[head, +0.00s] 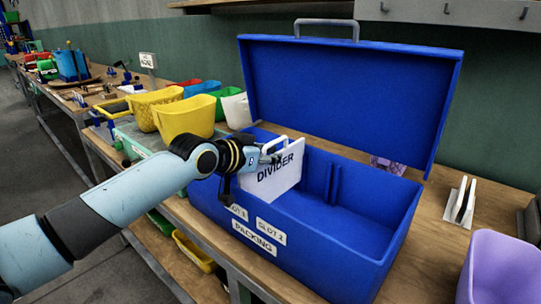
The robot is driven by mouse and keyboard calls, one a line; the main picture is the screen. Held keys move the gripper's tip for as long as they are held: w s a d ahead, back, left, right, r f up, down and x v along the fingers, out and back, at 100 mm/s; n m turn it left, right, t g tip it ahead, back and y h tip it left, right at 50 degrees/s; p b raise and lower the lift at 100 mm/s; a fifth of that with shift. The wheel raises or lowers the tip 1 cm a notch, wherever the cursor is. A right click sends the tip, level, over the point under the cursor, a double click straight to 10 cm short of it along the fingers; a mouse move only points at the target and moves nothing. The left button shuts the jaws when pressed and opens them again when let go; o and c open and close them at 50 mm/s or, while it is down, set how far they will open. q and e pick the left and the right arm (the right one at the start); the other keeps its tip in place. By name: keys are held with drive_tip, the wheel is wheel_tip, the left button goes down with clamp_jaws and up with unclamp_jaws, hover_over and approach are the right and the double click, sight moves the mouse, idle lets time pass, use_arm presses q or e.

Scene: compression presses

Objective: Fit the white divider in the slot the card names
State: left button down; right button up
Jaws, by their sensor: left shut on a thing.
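My left gripper (266,158) is shut on the white divider (275,178) by its handle at the top. The divider, marked DIVIDER, is upright at the left part of the open blue box (355,232). Its lower part is inside the box; whether it sits in a slot I cannot tell. A pair of ribs (333,183) shows on the box's inner back wall, right of the divider. The front wall carries a left slot label (238,211), a right slot label (271,231) and a PACKING label (259,241). The slot digits are hard to read. My right gripper is not in view.
The blue lid (350,95) stands open behind the box. Yellow bins (185,118) are at the left. A white stand (460,203) and a purple bin (500,268) are at the right. A small sign (147,60) is too small to read.

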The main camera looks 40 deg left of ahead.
sight(267, 173)
use_arm(q)
drive_tip(key=shift+f+b, duration=1.45)
drive_tip(key=shift+f, duration=0.6)
drive_tip(key=c, duration=1.4)
unclamp_jaws()
drive_tip(key=shift+o, duration=0.3)
drive_tip(key=shift+s+f, duration=0.1)
drive_tip(key=shift+f, duration=0.05)
drive_tip(key=shift+s, duration=0.5)
drive_tip(key=v, duration=0.9)
drive_tip(key=shift+a+r, duration=0.15)
drive_tip(key=shift+r, duration=0.1)
drive_tip(key=shift+v, duration=0.95)
drive_tip(key=shift+r, duration=0.15)
